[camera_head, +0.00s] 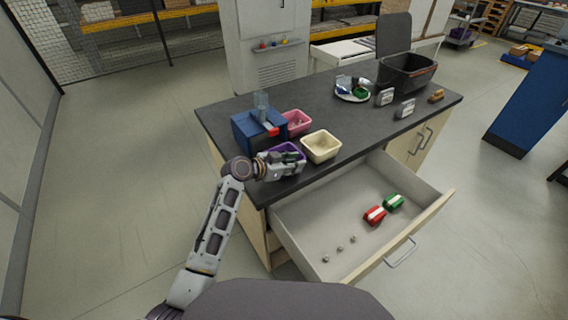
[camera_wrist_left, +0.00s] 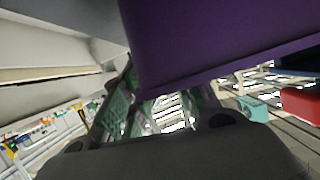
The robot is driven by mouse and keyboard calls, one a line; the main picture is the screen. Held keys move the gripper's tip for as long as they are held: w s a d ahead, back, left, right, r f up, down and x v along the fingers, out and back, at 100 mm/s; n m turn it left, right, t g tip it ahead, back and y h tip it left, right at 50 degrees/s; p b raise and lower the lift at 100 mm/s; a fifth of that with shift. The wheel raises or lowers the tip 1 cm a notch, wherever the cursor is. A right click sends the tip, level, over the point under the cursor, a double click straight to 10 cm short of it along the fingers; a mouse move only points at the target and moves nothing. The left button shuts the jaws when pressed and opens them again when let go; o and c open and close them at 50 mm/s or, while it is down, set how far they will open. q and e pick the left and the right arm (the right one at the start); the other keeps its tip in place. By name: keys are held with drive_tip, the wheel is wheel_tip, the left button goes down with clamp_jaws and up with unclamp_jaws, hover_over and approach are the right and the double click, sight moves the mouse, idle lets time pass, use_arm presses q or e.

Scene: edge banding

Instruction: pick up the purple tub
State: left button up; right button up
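The purple tub (camera_head: 287,147) is at the near left edge of the dark worktop, partly hidden by my left gripper (camera_head: 283,161). In the left wrist view the tub (camera_wrist_left: 210,40) fills the upper middle, very close to the camera. My left gripper's green-padded fingers (camera_wrist_left: 160,110) show below it with a gap between them, through which the background is visible. The fingers look open at the tub's near side. I cannot tell whether they touch its wall. My right gripper is not in view.
A cream tub (camera_head: 321,147), a pink tub (camera_head: 297,121) and a blue box (camera_head: 250,133) stand close around the purple tub. Below, an open drawer (camera_head: 310,215) holds red and green items and small pieces. A black bin (camera_head: 407,72) stands at the far right; the worktop's middle is clear.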

use_arm(q)
drive_tip(key=shift+w+d+f, duration=0.15)
drive_tip(key=shift+w+d, duration=0.1)
drive_tip(key=shift+d, duration=0.05)
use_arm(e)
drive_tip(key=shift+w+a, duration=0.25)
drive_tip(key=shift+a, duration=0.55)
use_arm(q)
drive_tip(key=shift+c, duration=0.2)
drive_tip(key=c, duration=0.5)
clamp_jaws()
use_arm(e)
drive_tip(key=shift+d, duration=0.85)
